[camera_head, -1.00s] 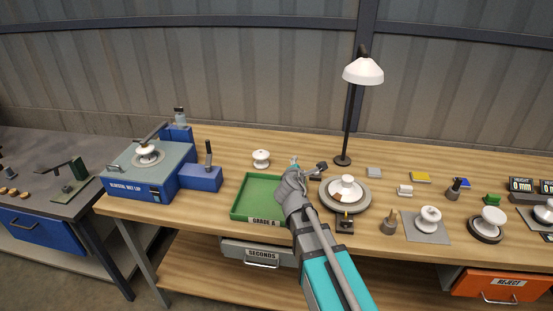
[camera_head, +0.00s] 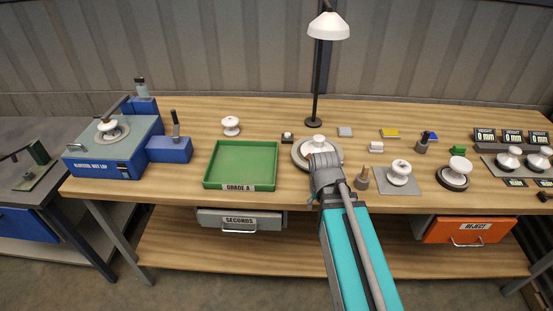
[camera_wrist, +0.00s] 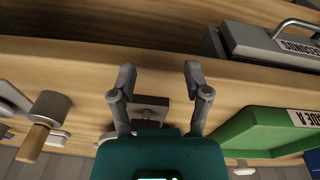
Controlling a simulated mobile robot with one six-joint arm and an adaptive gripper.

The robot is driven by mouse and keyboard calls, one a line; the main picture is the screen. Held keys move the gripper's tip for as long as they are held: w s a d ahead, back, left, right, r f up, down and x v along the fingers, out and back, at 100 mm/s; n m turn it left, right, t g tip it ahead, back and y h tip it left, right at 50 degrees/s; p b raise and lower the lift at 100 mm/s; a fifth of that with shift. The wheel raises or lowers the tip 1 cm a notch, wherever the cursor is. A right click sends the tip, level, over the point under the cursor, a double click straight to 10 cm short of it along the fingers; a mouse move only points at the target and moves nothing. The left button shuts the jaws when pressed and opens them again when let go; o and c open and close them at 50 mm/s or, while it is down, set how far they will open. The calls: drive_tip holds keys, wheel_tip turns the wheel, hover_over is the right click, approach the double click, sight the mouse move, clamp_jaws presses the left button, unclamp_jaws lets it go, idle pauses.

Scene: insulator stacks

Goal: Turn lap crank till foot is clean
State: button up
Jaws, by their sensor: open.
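The blue wet lap (camera_head: 105,168) with a grey top stands at the left end of the bench. A white insulator (camera_head: 107,124) stands upright on its round plate. A blue block (camera_head: 170,150) with an upright black crank handle (camera_head: 175,124) adjoins its right side. My gripper (camera_wrist: 157,78) is open and empty in the wrist view, its two fingers apart over the wooden bench near the front edge. In the head view my wrist covers the fingers, in front of the round turntable (camera_head: 300,155), well right of the lap. Whether the insulator's foot is clean cannot be seen.
A green tray (camera_head: 207,180) lies between the crank block and my arm. A white insulator (camera_head: 230,124) stands behind it. A tall lamp (camera_head: 316,80) rises behind the turntable. Several insulators and small blocks crowd the right side. A SECONDS drawer (camera_head: 240,221) hangs below.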

drive_tip(key=s+f+g+b, duration=0.1)
drive_tip(key=s+f+b, duration=0.2)
drive_tip(key=f+b, duration=0.4)
drive_tip(key=shift+s+f+m, duration=0.2)
drive_tip(key=shift+f+m, duration=0.2)
drive_tip(key=shift+f, duration=0.15)
drive_tip(key=shift+s, duration=0.15)
